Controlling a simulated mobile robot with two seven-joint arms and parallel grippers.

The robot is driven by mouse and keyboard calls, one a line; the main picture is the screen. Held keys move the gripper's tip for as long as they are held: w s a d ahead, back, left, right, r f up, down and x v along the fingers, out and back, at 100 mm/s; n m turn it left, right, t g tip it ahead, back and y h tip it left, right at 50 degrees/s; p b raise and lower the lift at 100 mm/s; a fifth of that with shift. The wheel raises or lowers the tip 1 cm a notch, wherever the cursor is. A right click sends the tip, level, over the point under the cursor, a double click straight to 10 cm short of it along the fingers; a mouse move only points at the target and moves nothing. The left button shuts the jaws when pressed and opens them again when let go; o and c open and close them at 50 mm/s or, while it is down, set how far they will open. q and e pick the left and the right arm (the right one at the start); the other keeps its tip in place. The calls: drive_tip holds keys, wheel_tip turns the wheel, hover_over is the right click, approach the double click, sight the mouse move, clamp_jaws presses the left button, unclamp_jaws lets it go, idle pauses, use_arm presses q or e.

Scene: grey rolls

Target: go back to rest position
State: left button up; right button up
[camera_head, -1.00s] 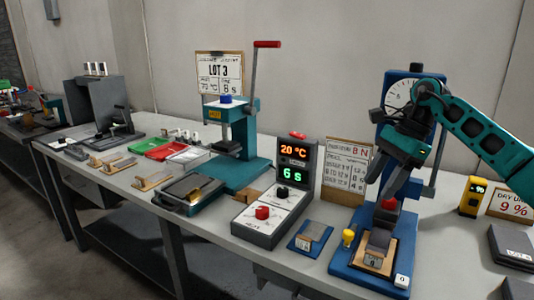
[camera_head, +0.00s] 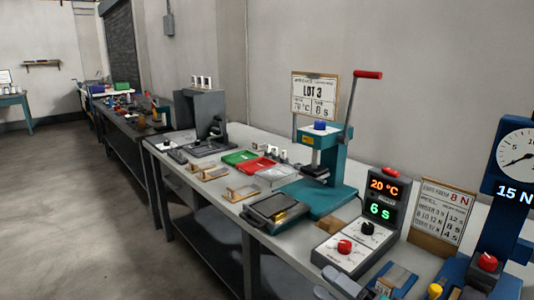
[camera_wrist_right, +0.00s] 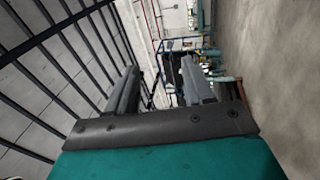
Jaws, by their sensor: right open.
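My right gripper (camera_wrist_right: 159,82) shows in the right wrist view with its two grey fingers apart and nothing between them. It points across open room, with grey floor to one side and dark bars to the other. In the head view, grey finger-like parts (camera_head: 343,282) show at the bottom edge, in front of the bench; I cannot tell for sure that they are the gripper. My left gripper is in neither view.
The bench carries a teal press (camera_head: 326,165), a timer box (camera_head: 384,205) reading 20 °C and 6 s, and a blue dial stand (camera_head: 508,180) reading 15 N. Red (camera_head: 258,165) and green (camera_head: 239,157) trays lie farther left. Open floor (camera_head: 75,200) lies left.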

drive_tip(key=s+d+f+m+g+h+p, duration=0.1)
drive_tip(key=s+f+m+h, duration=0.5)
drive_tip(key=m, duration=0.6)
drive_tip(key=s+d+f+m+g+h+p, duration=0.1)
drive_tip(key=s+d+f+m+h, duration=0.3)
drive_tip(key=s+f+m, duration=0.7)
drive_tip(key=f+m+g+h, duration=0.1)
drive_tip(key=h, duration=0.1)
drive_tip(key=shift+d+h, duration=0.3)
drive_tip(key=shift+c, duration=0.2)
